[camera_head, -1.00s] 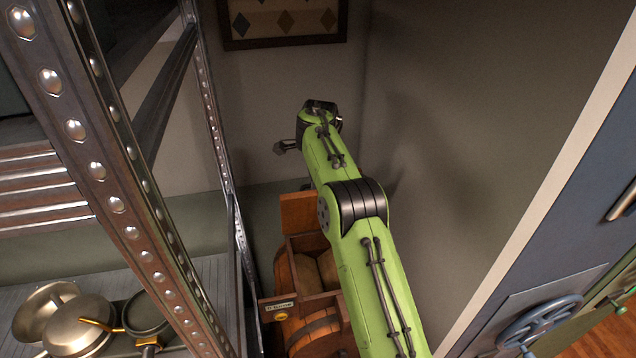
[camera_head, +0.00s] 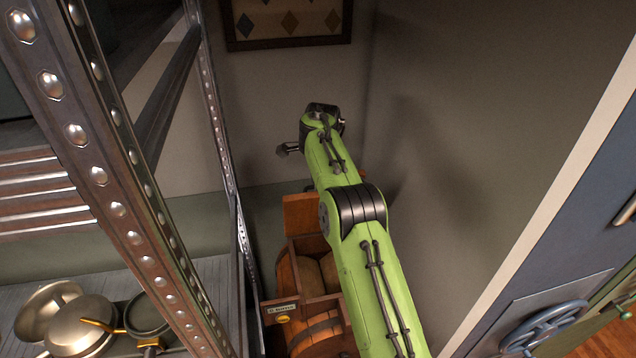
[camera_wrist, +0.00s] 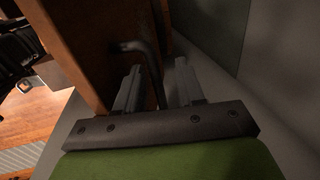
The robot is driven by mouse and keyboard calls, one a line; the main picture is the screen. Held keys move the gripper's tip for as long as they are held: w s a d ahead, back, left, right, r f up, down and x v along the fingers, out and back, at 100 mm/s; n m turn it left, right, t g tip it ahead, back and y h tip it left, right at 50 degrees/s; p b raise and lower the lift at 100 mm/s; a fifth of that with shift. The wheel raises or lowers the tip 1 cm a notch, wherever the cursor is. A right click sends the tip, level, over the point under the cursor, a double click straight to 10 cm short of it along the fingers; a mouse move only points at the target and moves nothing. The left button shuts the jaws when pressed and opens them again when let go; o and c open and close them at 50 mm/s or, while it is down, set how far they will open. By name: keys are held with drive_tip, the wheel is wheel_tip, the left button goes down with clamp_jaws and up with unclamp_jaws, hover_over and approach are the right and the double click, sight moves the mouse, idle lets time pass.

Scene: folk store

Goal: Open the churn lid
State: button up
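The wooden churn (camera_head: 318,326) stands in the corner, low beside the shelf, partly hidden behind my arm. Its top box is open and its inside shows. A wooden panel, which looks like the lid (camera_head: 299,212), stands upright at the back of the opening. A dark bent metal handle (camera_wrist: 147,60) shows between the fingers, beside a wooden panel (camera_wrist: 88,45). I cannot tell whether the fingers touch it.
A metal shelf (camera_head: 110,190) with several pans (camera_head: 80,325) stands close on the left. A bare wall (camera_head: 470,130) is close on the right, with a blue door and handwheel (camera_head: 545,325) at the lower right. A framed picture (camera_head: 288,22) hangs behind.

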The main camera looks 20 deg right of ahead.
wheel_tip(320, 180, up, 7)
drive_tip(key=s, duration=0.1)
drive_tip(key=shift+s+r, duration=0.15)
drive_tip(key=shift+s, duration=0.05)
